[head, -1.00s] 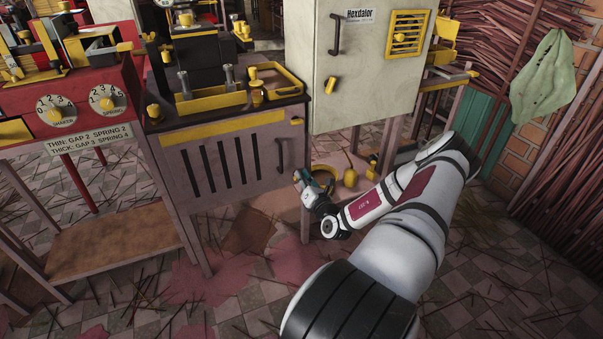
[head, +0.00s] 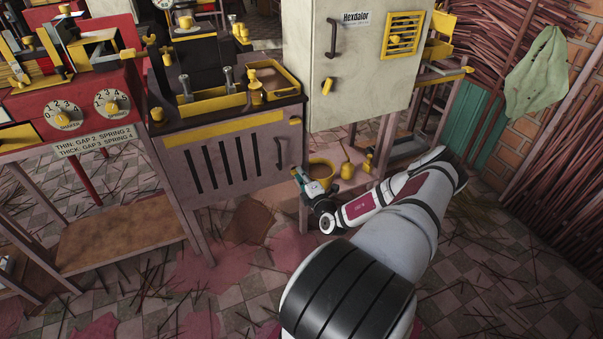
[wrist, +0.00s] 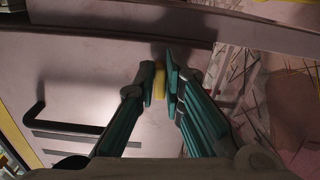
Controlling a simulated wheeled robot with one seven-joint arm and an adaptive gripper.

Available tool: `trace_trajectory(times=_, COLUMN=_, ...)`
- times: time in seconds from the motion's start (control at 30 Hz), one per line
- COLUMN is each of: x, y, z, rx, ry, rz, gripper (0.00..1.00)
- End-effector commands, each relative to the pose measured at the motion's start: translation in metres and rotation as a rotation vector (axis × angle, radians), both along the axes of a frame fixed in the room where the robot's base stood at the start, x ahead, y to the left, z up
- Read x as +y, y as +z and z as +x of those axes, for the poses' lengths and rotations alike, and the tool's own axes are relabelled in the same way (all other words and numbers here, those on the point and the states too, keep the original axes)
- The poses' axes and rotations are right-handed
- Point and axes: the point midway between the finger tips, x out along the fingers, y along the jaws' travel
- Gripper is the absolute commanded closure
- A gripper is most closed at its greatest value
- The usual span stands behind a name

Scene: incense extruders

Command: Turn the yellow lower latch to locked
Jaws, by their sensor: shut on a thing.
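The yellow lower latch (wrist: 160,82) shows in the wrist view as a short yellow piece between my fingertips, near the edge of a pale panel. My gripper (wrist: 160,77), with teal fingers, is shut on it, one finger on each side. In the head view my gripper (head: 299,174) is at the lower right corner of the slatted door (head: 230,163) of the machine cabinet. There the latch is hidden by the gripper, and I cannot tell its exact angle.
A black door handle (head: 281,152) is just above my gripper; it also shows in the wrist view (wrist: 65,125). A tall pale cabinet (head: 355,70) stands to the right. A yellow pot (head: 322,170) is behind the gripper. The tiled floor in front has scattered sticks.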

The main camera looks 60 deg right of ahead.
Motion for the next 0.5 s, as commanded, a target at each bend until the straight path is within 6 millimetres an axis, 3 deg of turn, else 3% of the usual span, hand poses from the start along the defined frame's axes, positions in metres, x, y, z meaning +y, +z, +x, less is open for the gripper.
trace_trajectory(times=0.5, x=0.0012, y=-0.0025, z=0.0004, rx=-0.065, ry=0.002, rz=0.109, gripper=1.00)
